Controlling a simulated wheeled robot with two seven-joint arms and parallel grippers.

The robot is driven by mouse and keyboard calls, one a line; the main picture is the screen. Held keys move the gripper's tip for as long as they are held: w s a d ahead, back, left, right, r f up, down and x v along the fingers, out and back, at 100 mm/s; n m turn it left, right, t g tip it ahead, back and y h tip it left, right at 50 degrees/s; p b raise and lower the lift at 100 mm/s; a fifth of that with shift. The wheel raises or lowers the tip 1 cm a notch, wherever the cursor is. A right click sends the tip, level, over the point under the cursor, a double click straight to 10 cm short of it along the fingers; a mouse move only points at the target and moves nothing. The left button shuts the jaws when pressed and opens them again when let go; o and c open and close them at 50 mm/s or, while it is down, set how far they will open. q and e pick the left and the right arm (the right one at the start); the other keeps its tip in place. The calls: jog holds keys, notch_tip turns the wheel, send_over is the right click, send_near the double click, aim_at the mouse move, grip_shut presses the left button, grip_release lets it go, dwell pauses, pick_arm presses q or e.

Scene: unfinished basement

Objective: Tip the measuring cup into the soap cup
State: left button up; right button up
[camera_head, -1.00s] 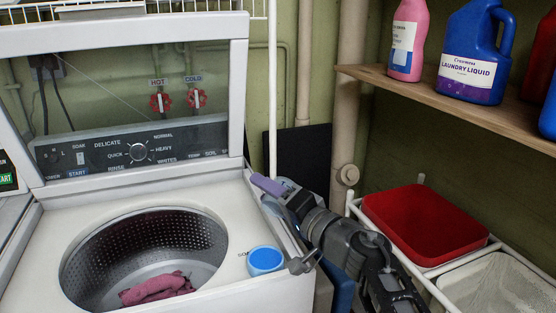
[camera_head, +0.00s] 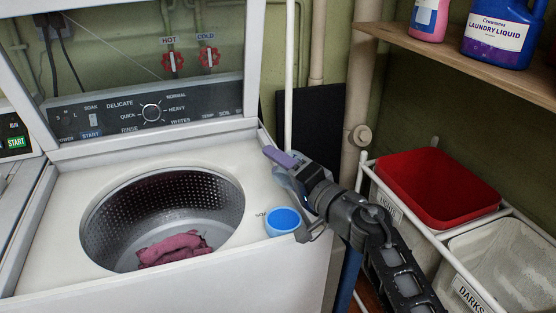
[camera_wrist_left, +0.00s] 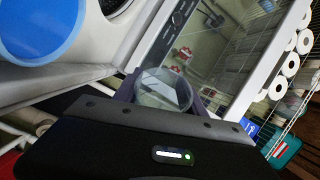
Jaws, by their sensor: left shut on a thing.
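My left gripper (camera_head: 285,166) is shut on the clear measuring cup (camera_wrist_left: 164,90). The cup sits between the two purple fingers in the left wrist view. In the head view it is a small bluish-grey shape (camera_head: 288,181), partly hidden by the gripper. Its contents and exact tilt are hard to tell. The soap cup (camera_head: 283,222) is a round blue-lined opening at the right front of the washer top. It also shows large in the upper left of the left wrist view (camera_wrist_left: 38,28). The gripper and measuring cup are behind the soap cup in the head view, apart from its opening. My right gripper is not in view.
The washer's round drum (camera_head: 118,222) is open, with reddish cloth (camera_head: 175,248) inside. Its raised lid (camera_head: 258,65) stands behind. A red bin (camera_head: 440,190) and a pale bin (camera_head: 505,255) stand in a white frame at right. A shelf (camera_head: 450,62) holds laundry bottles above.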

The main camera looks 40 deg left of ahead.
aim_at(281, 171)
pick_arm(q)
jog(key=w+m+g+h+p, duration=0.1)
jog(key=w+m+g+p, duration=0.1)
jog(key=m+p, duration=0.2)
jog(key=w+a+f+m+g+h+p, duration=0.1)
jog(key=w+m+g+p, duration=0.1)
jog(key=p, duration=0.8)
jog(key=w+m+g+h+p, duration=0.2)
jog(key=w+m+g+p, duration=0.1)
jog(key=m+p, duration=0.4)
jog(key=shift+w+a+f, duration=0.2)
jog(key=shift+w+f, duration=0.1)
jog(key=shift+w, duration=0.3)
jog(key=shift+w+m+g, duration=0.6)
jog(key=shift+w, duration=0.25)
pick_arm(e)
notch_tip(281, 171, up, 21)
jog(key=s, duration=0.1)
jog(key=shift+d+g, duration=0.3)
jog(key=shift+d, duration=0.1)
